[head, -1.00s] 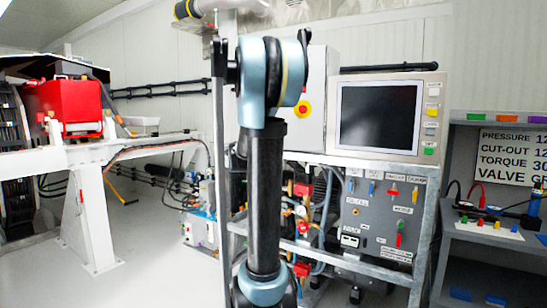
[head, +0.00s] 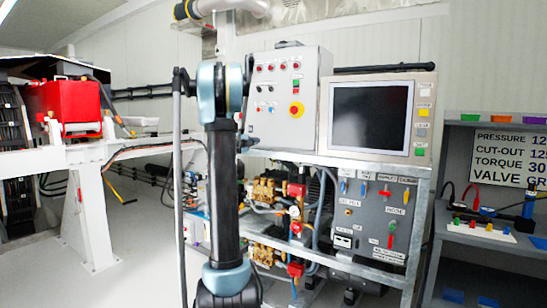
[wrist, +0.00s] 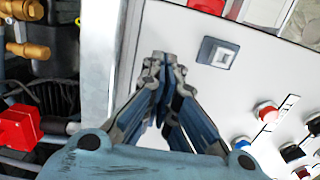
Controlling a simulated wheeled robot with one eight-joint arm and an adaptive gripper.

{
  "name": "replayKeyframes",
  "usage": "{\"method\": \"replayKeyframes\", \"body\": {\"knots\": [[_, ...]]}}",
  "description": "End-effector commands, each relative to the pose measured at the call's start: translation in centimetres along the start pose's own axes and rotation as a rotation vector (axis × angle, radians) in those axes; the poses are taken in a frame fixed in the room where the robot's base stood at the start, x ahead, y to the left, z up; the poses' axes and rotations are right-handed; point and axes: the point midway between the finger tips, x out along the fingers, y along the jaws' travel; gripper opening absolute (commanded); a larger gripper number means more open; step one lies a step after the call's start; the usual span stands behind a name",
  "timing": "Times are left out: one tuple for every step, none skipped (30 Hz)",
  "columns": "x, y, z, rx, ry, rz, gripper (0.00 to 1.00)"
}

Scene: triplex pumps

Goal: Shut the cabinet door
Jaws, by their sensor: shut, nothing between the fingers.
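The grey cabinet door (head: 270,118) is in the head view, left of the screen, with small buttons and a red emergency stop on a yellow disc. It looks flush or nearly so; I cannot tell if a gap is left. In the wrist view the door (wrist: 245,85) fills the right side, with a square latch (wrist: 218,53) and colored buttons. My gripper (wrist: 165,62) is shut and empty, its fingertips in front of the door near its edge, left of the latch. I cannot tell if they touch it. In the head view my arm hides the area left of the cabinet.
A screen (head: 372,115) stands right of the cabinet on a metal frame (head: 385,165). Below are brass and red valves (head: 268,190), hoses and a labeled panel (head: 370,215). A grey shelf (head: 490,238) is at the right. Open floor (head: 130,245) lies at the left.

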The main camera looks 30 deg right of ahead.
Motion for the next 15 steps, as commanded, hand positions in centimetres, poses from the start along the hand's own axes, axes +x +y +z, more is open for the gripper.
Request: {"method": "replayKeyframes", "body": {"knots": [[0.6, 0.0, 0.0, 0.0, 0.0, 0.0, 0.0], [0.8, 0.0, 0.0, 0.0, 0.0, 0.0, 0.0], [1.1, 0.0, -0.1, 0.0, 0.0, 0.0, 0.0], [1.3, 0.0, -0.1, 0.0, 0.0, 0.0, 0.0], [1.5, 0.0, -0.1, 0.0, 0.001, 0.0, 0.0], [1.7, 0.0, -0.2, 0.0, 0.001, 0.0, 0.0], [1.9, 0.0, -0.2, 0.0, 0.002, 0.0, 0.0], [2.0, 0.0, -0.2, 0.0, 0.002, 0.0, 0.0], [2.2, 0.0, -0.2, 0.0, 0.002, 0.0, 0.0], [2.3, 0.0, -0.3, 0.0, 0.002, 0.0, 0.0], [2.4, 0.0, -0.3, 0.0, 0.003, 0.0, 0.0], [2.5, 0.0, -0.3, -0.001, 0.003, -0.001, 0.0], [2.6, -0.1, -0.4, -0.001, 0.003, -0.001, 0.0], [2.7, -0.1, -0.4, -0.001, 0.004, -0.001, 0.0], [2.8, -0.1, -0.4, -0.001, 0.004, -0.001, 0.0]]}}
